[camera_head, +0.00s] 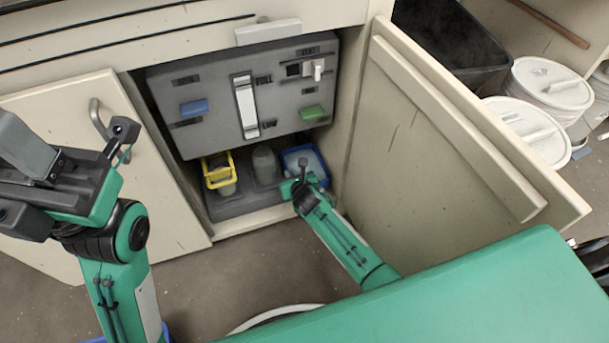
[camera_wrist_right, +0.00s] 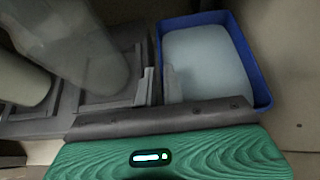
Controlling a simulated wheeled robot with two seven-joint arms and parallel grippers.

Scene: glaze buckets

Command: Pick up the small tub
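The small tub (camera_head: 313,153) appears as a blue-walled, open-topped box with a pale inside, at the right end of the cabinet floor. It fills the upper right of the right wrist view (camera_wrist_right: 243,50). My right gripper (camera_head: 301,170) reaches into the cabinet at the tub's near left side. In the wrist view its fingertips (camera_wrist_right: 160,83) are close together, one outside and one inside the tub's left wall, which lies between them. The tub looks level and still low down. My left gripper (camera_head: 14,183) is open and empty, outside the cabinet at the left.
A yellow basket (camera_head: 217,172) and a grey bottle (camera_head: 264,165) stand left of the tub. A grey panel (camera_head: 210,85) hangs close above them. The open cabinet door (camera_head: 440,130) bounds the right side. White lidded buckets (camera_head: 550,83) stand beyond it.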

